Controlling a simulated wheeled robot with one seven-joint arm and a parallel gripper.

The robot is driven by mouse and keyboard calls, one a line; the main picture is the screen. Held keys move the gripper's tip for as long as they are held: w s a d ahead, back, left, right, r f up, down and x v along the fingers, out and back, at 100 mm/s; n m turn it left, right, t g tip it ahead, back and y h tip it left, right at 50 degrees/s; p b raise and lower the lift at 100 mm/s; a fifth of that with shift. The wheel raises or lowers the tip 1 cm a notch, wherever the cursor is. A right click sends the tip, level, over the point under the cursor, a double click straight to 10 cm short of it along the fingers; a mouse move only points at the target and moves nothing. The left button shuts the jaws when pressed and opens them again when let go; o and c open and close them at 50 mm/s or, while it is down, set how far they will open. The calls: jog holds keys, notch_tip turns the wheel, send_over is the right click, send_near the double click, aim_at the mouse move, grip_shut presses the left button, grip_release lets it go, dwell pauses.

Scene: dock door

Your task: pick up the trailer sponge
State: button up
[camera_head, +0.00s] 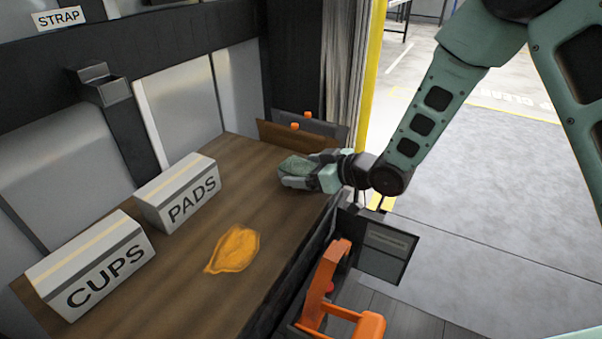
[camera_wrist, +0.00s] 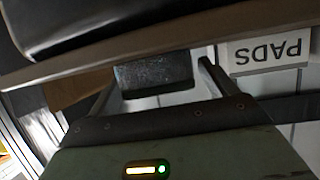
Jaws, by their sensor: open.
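The trailer sponge (camera_head: 296,165), a grey-green block, is at the far right part of the brown wooden surface (camera_head: 190,215). My gripper (camera_head: 298,174) is at the sponge, low over the surface near its right edge. In the wrist view the sponge (camera_wrist: 153,72) shows as a dark speckled block between my two spread fingers, with a gap beside it on the right. My gripper is open. Its fingers partly hide the sponge in the head view, and I cannot tell whether either finger touches it.
Boxes marked PADS (camera_head: 180,200) and CUPS (camera_head: 95,270) stand along the left side. An orange-yellow flat patch (camera_head: 233,250) lies on the wood in front. An orange handle-like frame (camera_head: 325,285) stands at the lower right. Two small orange pieces sit by the back panels (camera_head: 300,138).

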jog(key=shift+x, duration=0.8)
jog(key=c, duration=1.1)
jog(key=shift+o, duration=0.2)
